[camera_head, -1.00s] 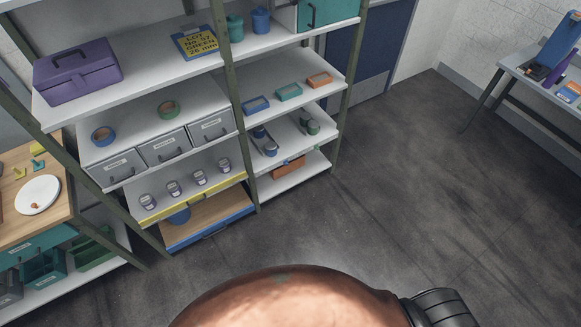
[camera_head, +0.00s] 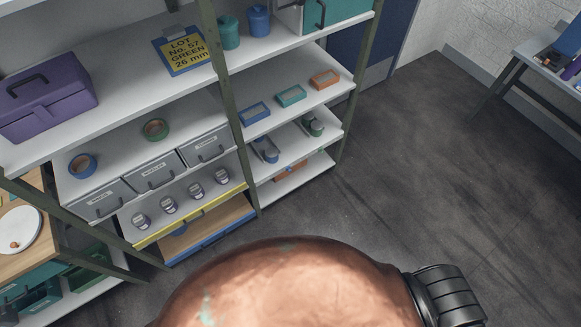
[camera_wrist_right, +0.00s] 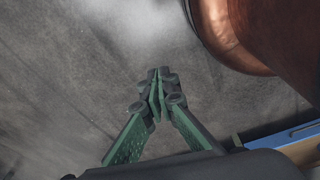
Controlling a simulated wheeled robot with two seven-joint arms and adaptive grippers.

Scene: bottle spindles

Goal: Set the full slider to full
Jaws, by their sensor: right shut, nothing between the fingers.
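No slider can be made out for certain. A small blue piece (camera_head: 289,168) shows at the edge of the lowest right shelf, too small to tell what it is. The shelving (camera_head: 285,50) stands ahead, with several small grey jars (camera_head: 168,205) on a yellow-edged shelf and blue and green holders on a right-hand shelf. My right gripper (camera_wrist_right: 155,82) shows in the right wrist view, its green and black fingers together and empty, above the dark floor. It touches nothing. My left gripper is not in view.
A purple toolbox (camera_head: 45,98) sits on the upper left shelf. A wooden-topped bench (camera_head: 45,240) is at the left, a table (camera_head: 545,58) at the far right. The floor (camera_head: 430,170) between is clear.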

